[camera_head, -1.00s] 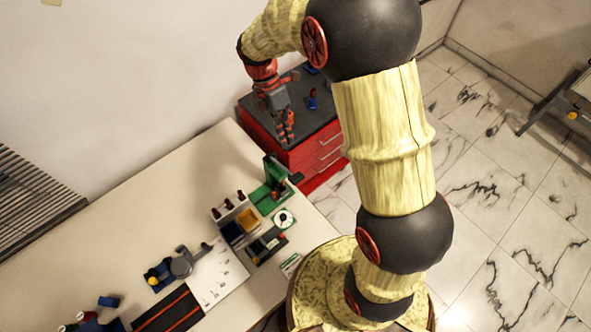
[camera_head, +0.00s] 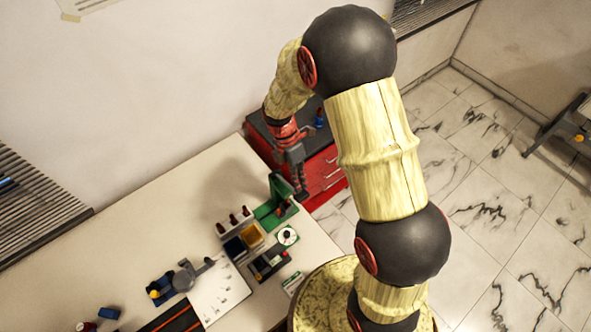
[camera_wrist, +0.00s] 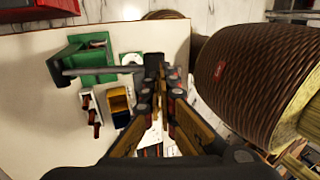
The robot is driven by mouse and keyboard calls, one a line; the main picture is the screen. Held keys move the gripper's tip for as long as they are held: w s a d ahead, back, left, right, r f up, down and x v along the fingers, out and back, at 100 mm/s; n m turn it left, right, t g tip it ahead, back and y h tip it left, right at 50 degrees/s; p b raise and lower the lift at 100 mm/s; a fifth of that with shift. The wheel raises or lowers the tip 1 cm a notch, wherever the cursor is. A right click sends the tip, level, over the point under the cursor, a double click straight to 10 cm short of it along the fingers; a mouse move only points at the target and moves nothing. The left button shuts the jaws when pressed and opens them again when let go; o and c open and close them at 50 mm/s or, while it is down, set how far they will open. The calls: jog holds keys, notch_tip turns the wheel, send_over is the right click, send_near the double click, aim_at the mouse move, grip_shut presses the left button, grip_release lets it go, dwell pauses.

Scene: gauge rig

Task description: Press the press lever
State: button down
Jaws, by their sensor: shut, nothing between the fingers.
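The green press (camera_head: 266,213) stands on the table near its far right end, and it also shows at the upper left in the wrist view (camera_wrist: 98,78). Its dark grey lever (camera_wrist: 105,69) reaches across toward my fingers in the wrist view. In the head view the lever is partly hidden beside my gripper. My gripper (camera_head: 301,193) points down at the press's right side. In the wrist view its fingertips (camera_wrist: 157,66) are together and empty, close to the lever's end. I cannot tell whether they touch it.
A red cabinet (camera_head: 325,178) stands beyond the table end.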

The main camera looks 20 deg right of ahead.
jog(key=shift+x, duration=1.35)
jog(key=shift+f, duration=0.15)
